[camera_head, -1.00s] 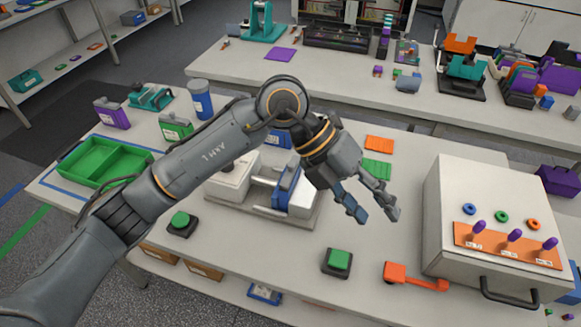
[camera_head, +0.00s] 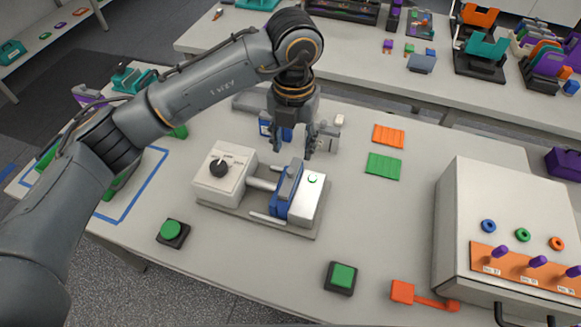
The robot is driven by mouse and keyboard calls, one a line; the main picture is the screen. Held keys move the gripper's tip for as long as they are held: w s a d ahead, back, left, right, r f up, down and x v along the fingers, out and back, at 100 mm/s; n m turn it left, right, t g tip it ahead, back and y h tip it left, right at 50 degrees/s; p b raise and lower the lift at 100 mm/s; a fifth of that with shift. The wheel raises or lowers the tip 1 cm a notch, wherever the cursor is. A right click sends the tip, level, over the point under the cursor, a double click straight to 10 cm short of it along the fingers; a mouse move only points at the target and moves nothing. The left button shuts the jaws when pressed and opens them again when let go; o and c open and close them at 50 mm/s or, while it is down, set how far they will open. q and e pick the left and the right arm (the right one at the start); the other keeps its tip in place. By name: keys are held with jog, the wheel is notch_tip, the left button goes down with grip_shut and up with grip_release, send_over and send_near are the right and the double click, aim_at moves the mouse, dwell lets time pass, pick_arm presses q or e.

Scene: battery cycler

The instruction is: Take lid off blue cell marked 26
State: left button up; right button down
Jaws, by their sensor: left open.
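A blue cell (camera_head: 266,130) with a pale label stands on the table behind my left gripper, which hides much of it. The number on it is too small to read, and its lid cannot be made out. My left gripper (camera_head: 292,153) points down, with its two fingers apart and nothing visible between them. It is in front of the blue cell in the picture; I cannot tell whether it touches it. My right gripper is not in view.
A white fixture (camera_head: 222,176) with a blue clamp part (camera_head: 284,205) stands just in front of my gripper. Green buttons (camera_head: 172,230) (camera_head: 342,276) are near the front edge. Orange (camera_head: 389,135) and green (camera_head: 383,166) mats lie right. A large white box (camera_head: 500,200) stands far right.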

pick_arm(q)
jog(key=p, duration=0.1)
send_over(290, 172)
jog(key=f, duration=0.4)
jog(key=shift+d+f, duration=0.1)
jog(key=shift+d, duration=0.1)
jog(key=shift+a+f+p, duration=0.15)
jog(key=shift+f+p, duration=0.7)
jog(key=shift+f, duration=0.1)
notch_tip(290, 172, down, 3)
jog(key=shift+s+a+f+p, duration=0.1)
jog(key=shift+a+f+p, duration=0.1)
jog(key=shift+p, duration=0.7)
jog(key=shift+f, duration=0.25)
jog(key=shift+d+f, duration=0.1)
jog(key=c, duration=0.9)
jog(key=shift+c, duration=0.2)
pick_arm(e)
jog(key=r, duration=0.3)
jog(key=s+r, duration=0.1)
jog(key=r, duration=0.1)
